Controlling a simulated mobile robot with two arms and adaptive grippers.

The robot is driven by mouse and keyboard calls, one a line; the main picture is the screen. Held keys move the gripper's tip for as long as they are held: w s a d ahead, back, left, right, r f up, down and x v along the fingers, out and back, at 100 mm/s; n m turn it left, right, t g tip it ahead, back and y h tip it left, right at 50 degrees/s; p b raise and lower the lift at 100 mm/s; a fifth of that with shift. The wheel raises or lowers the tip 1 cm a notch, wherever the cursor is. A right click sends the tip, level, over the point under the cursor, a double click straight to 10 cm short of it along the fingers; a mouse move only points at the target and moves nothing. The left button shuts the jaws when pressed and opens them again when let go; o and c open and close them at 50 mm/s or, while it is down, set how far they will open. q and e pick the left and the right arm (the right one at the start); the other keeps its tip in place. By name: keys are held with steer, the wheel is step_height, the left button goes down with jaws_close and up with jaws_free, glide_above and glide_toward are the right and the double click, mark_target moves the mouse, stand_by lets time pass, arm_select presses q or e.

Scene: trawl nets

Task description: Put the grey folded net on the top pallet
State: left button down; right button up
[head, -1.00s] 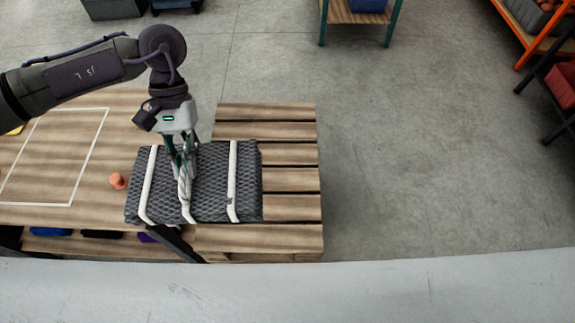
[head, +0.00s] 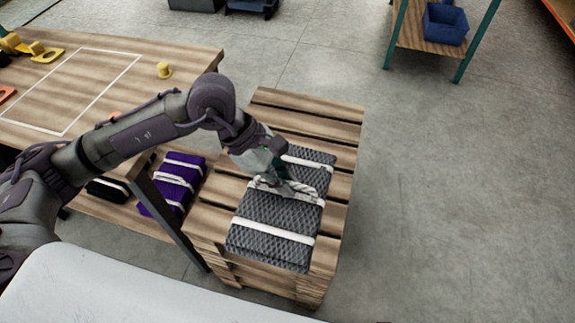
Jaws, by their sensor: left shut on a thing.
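The grey folded net (head: 270,233), bound with white straps, lies over the slats of the top wooden pallet (head: 335,130). It lies within the pallet's outline, with bare slats at the far end and along the sides. I cannot tell whether its underside touches the slats. My left gripper (head: 283,187) comes down on the middle of the net and is shut on its middle white strap, which looks bunched up; the arm partly hides the fingers. My right gripper does not show.
A blue bin (head: 445,23) stands on a far rack. The floor on the right is clear.

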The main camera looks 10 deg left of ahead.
mark_target(287, 157)
arm_select(q)
steer(key=w+f, duration=0.2)
steer(key=w, duration=0.1)
steer(key=w+a+f, duration=0.1)
steer(key=w+f, duration=0.1)
steer(key=w, duration=0.2)
steer(key=w+a+f, duration=0.1)
steer(key=w+f, duration=0.1)
steer(key=w, duration=0.2)
steer(key=shift+w+a+f+b, duration=0.15)
steer(key=shift+a+f+b, duration=0.05)
steer(key=shift+f+b, duration=0.15)
steer(key=shift+f, duration=2.05)
steer(key=c, duration=1.6)
jaws_free()
steer(key=shift+f, duration=0.15)
steer(key=o, duration=0.4)
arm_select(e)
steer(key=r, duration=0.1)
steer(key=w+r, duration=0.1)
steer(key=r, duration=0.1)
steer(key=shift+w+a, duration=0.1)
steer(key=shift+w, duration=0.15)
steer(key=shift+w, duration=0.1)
